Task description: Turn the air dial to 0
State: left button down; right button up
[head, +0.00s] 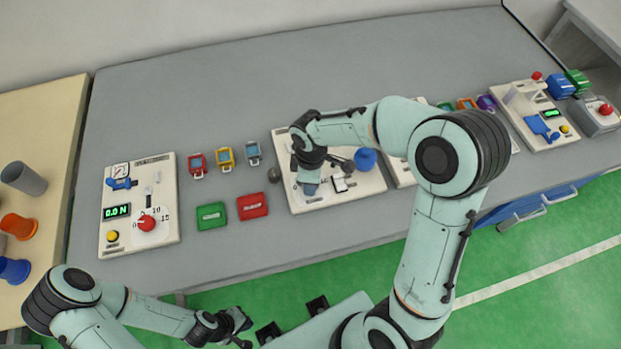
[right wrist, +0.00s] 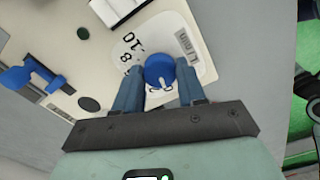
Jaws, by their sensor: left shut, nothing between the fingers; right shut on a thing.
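The air dial is a round blue knob (right wrist: 160,69) on a white scale plate marked L/min, with 8 and 10 readable, in the right wrist view. My right gripper (right wrist: 158,88) is shut on it, one finger at each side. A small white mark shows at the knob's lower edge, but I cannot tell the exact reading. In the head view my right gripper (head: 308,185) is over the left part of the middle white panel (head: 350,197) and hides the knob. My left gripper (head: 238,326) is shut and empty, in front of the bench over the green floor.
A panel (head: 168,175) with a red knob and green display stands at left. Red and green boxes (head: 252,206) lie between the panels. A blue round part (head: 365,160) stands on the middle panel. More panels stand at right. The back of the grey bench (head: 220,90) is clear.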

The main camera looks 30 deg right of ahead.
jog(key=shift+w+r, duration=0.1)
jog(key=o, duration=1.1)
jog(key=shift+c, duration=0.2)
pick_arm(q)
jog(key=shift+w+r+p, duration=0.7)
jog(key=shift+r, duration=0.25)
pick_arm(e)
notch_tip(320, 180, up, 13)
jog(key=shift+r, duration=0.15)
